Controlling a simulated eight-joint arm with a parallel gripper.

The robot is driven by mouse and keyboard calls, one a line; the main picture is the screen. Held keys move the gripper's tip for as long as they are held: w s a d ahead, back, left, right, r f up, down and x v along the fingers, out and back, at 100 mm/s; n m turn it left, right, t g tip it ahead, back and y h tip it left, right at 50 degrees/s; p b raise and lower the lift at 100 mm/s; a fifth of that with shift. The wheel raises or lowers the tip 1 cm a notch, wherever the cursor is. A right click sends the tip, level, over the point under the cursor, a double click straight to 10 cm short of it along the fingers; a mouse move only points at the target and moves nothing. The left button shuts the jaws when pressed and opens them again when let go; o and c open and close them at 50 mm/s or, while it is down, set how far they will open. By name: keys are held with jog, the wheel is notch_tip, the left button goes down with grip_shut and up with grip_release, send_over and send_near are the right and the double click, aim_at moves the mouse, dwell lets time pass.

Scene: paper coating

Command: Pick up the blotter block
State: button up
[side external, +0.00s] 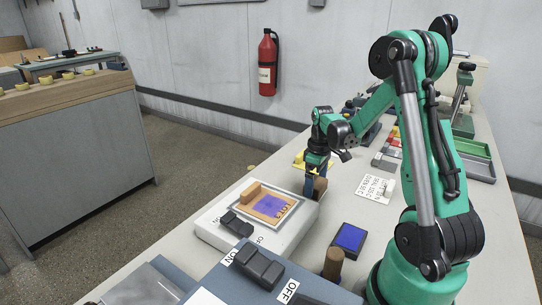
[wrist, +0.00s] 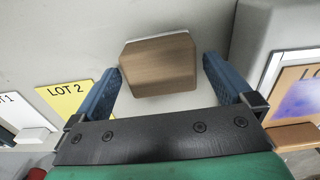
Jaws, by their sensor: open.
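The blotter block, a brown wooden block (wrist: 160,66) with a white edge underneath, sits on the pale table between my fingers in the wrist view. In the side external view the block (side external: 321,187) is partly hidden beside my fingers. My gripper (wrist: 163,75) is open, with one blue finger on each side of the block. A gap shows at the right finger; the left fingertip is very close to the block, and I cannot tell whether it touches. In the side external view my gripper (side external: 313,186) points down at the block, low over the table.
A white switch unit (side external: 275,240) bearing a board with a purple patch stands close beside the block. A blue pad (side external: 349,238) and a brown cylinder (side external: 333,262) are nearer the camera. A yellow LOT 2 card (wrist: 66,100) lies on the other side. Trays (side external: 475,165) stand farther right.

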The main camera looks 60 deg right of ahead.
aim_at(316, 182)
jog(key=shift+f, duration=0.5)
jog(key=c, duration=1.2)
jog(key=shift+r, duration=0.1)
notch_tip(316, 182, up, 20)
jog(key=shift+f, duration=0.1)
